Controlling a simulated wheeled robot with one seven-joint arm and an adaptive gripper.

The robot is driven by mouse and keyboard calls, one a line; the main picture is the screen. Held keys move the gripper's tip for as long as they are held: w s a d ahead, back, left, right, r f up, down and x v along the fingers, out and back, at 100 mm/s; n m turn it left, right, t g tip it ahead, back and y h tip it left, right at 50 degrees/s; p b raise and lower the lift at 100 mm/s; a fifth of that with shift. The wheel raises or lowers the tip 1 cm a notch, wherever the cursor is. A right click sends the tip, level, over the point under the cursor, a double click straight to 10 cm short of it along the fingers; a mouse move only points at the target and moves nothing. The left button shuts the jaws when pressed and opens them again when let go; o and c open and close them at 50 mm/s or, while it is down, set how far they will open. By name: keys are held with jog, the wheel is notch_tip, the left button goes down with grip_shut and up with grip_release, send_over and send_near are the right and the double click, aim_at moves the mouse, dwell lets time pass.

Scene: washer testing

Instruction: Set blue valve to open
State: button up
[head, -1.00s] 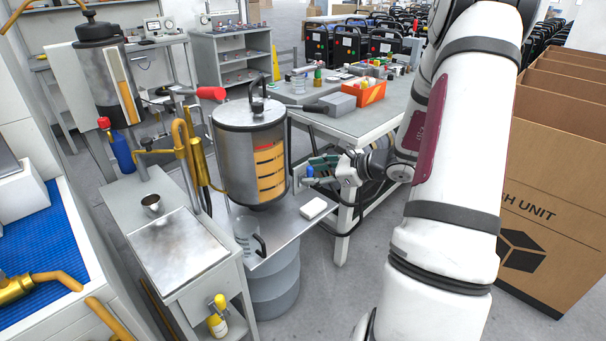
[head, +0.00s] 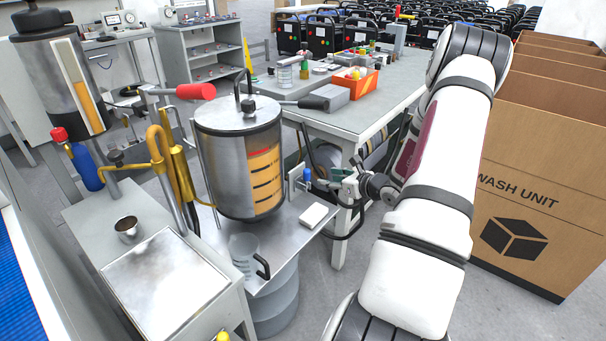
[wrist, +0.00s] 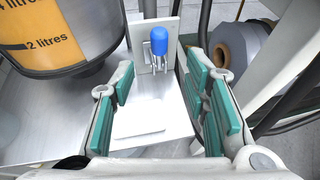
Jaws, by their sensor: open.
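The blue valve is a small blue cap (wrist: 159,41) on a metal body, set against an upright plate at the back of the metal shelf. It shows small in the head view (head: 307,175), just left of my gripper. My gripper (wrist: 160,104) is open, with teal pads on both fingers. In the wrist view the valve stands beyond the fingertips, between their lines, and nothing is between the pads. A flat white block (wrist: 138,117) lies on the shelf in front of the valve.
A steel tank (head: 238,160) with an orange litre scale stands left of the valve. A clear jug (head: 243,252) is below it. A grey table (head: 372,110) with an orange bin (head: 352,84) stands behind. Cardboard boxes (head: 535,170) are on the right.

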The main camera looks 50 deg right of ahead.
aim_at(309, 175)
jog(key=b+x, duration=0.2)
jog(key=x, duration=1)
jog(key=shift+w+f, duration=0.1)
jog(key=shift+w, duration=0.25)
grip_shut()
